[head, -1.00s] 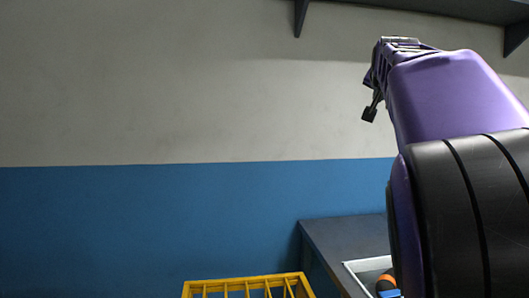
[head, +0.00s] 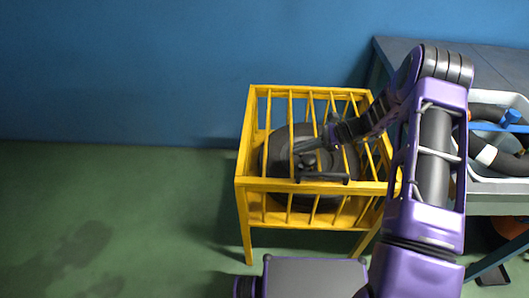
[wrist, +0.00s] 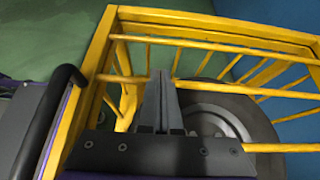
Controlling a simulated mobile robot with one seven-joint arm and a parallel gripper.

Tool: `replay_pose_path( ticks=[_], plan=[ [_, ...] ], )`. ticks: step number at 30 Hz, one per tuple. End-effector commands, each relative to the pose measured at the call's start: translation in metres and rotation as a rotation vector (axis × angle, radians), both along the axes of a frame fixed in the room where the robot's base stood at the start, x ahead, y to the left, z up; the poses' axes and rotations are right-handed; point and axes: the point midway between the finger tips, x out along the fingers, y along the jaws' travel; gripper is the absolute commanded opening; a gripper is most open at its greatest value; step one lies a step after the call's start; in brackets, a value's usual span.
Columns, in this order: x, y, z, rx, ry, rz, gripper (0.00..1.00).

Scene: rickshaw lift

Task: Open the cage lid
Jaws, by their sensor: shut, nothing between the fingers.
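The yellow cage (head: 245,212) stands on the green floor in the head view, on yellow legs. Its barred lid (head: 300,90) lies flat across the top and looks shut. The lid's frame and bars also fill much of the wrist view (wrist: 215,30). A dark round wheel-like thing (head: 270,155) sits inside the cage, partly hidden by the bars and my gripper; it also shows in the wrist view (wrist: 265,140). My gripper (head: 298,147) is over the lid's middle, shut and empty. Its fingers (wrist: 160,78) appear close to the bars; I cannot tell whether they touch.
A dark table (head: 400,48) stands at the right, bearing a pale tray (head: 490,187) with a black hose-like part and blue pieces. A blue wall (head: 140,70) is behind the cage. The green floor (head: 110,220) to the left is clear. An orange thing lies under the table.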

Motion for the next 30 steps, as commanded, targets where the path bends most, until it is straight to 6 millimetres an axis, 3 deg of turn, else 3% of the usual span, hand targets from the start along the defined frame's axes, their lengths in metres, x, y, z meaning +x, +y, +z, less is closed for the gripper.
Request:
replay_pose_path(
  ticks=[18,30],
  plan=[
    [-0.001,0.078,-0.046,0.012,0.005,-0.002,0.00],
    [-0.001,0.087,-0.051,0.011,0.004,-0.003,0.00]
  ],
)
